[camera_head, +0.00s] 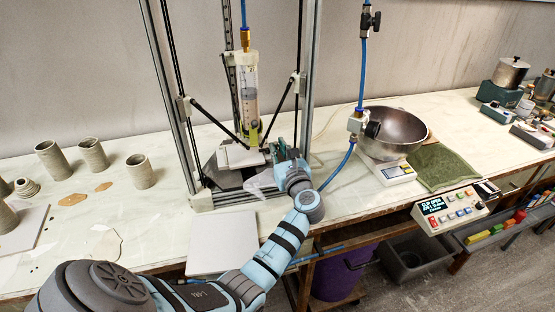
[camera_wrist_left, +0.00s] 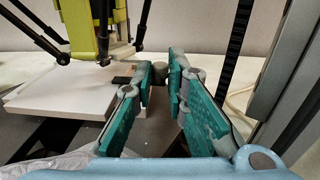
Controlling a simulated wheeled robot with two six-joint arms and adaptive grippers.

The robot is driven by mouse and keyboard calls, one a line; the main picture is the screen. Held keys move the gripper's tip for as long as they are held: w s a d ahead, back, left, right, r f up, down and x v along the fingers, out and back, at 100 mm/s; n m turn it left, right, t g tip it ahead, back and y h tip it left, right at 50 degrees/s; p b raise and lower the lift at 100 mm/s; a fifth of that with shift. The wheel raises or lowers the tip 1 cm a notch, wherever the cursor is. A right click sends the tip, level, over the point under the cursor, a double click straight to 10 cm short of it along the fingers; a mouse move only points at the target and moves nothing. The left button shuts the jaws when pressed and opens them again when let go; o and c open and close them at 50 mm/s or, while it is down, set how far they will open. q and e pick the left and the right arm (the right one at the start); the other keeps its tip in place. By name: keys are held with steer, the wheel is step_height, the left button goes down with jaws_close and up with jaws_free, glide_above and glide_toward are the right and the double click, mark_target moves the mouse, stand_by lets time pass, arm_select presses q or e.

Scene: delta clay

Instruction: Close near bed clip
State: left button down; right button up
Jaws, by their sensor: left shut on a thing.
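The clay printer's white bed plate (camera_head: 240,157) sits under the clear nozzle tube (camera_head: 247,95); the plate also shows in the left wrist view (camera_wrist_left: 70,97). My left gripper (camera_head: 281,149) is at the near right edge of the bed, inside the printer frame. In the left wrist view its teal fingers (camera_wrist_left: 164,80) are close together around a small grey knob-like part (camera_wrist_left: 158,72), seemingly the near bed clip. The fingers hide most of it, and I cannot tell the clip's exact position. My right gripper is out of view.
Metal printer posts (camera_head: 170,100) stand close on both sides of my arm. A blue hose (camera_head: 340,165) runs to the right. A steel bowl (camera_head: 394,131) rests on a scale (camera_head: 396,173). A control box (camera_head: 450,209) has a display apparently reading "CLIP OPEN". Clay cups (camera_head: 93,155) stand left.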

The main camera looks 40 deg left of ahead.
arm_select(q)
steer(key=c, duration=1.6)
jaws_free()
steer(key=shift+a, duration=0.15)
steer(key=v, duration=0.7)
steer(key=shift+s+d, duration=0.2)
steer(key=shift+d, duration=0.05)
steer(key=shift+w+a+f, duration=0.1)
